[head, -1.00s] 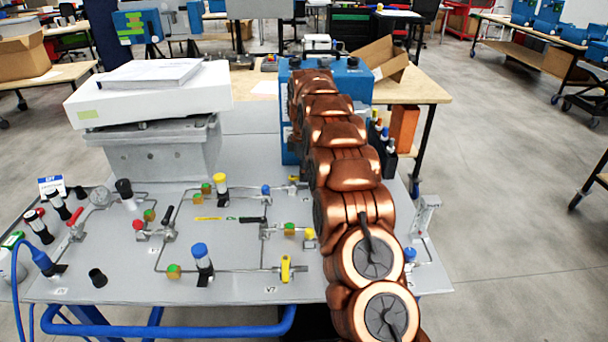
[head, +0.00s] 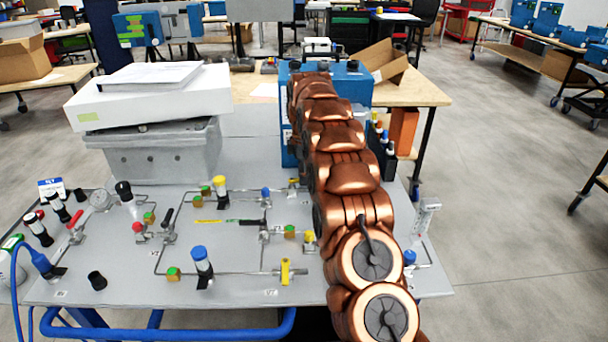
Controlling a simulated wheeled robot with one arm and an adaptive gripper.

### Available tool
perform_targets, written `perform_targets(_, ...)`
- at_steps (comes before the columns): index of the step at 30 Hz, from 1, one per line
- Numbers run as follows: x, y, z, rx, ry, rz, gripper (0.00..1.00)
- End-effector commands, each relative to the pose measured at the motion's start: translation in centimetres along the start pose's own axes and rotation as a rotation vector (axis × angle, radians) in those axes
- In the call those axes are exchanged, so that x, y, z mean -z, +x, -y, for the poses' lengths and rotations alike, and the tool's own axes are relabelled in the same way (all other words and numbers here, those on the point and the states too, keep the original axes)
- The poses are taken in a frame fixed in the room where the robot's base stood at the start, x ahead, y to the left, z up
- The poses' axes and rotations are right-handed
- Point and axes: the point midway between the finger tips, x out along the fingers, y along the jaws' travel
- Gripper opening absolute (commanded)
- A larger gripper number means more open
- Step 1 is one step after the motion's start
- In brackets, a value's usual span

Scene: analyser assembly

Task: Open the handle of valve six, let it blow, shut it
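The grey panel (head: 120,290) carries thin metal piping and several valves with coloured handles. A red handle (head: 75,219) is at the left, a black handle (head: 168,218) left of the middle, another black handle (head: 252,221) near the middle, and a yellow handle (head: 285,271) at the lower right. A small label by the yellow handle seems to read V7. I cannot make out which valve is six. My copper-coloured arm reaches away over the right side of the panel. My gripper is not visible, and the arm hides part of the panel.
A grey box with a white case (head: 150,100) and papers stands at the back left. A blue unit (head: 345,80) stands behind my arm. Gauges and coloured-cap fittings, such as a blue-capped one (head: 202,262), rise from the panel. Floor on the right is open.

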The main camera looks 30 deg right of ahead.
Motion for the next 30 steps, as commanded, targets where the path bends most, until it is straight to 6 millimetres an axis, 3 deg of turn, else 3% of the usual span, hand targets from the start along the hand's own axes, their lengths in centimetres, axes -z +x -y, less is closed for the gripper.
perform_targets(13,-0.1,-0.5,-0.1,-0.003,0.002,0.000,0.42)
perform_targets(30,-0.1,-6.5,-0.1,-0.002,0.002,0.000,0.42)
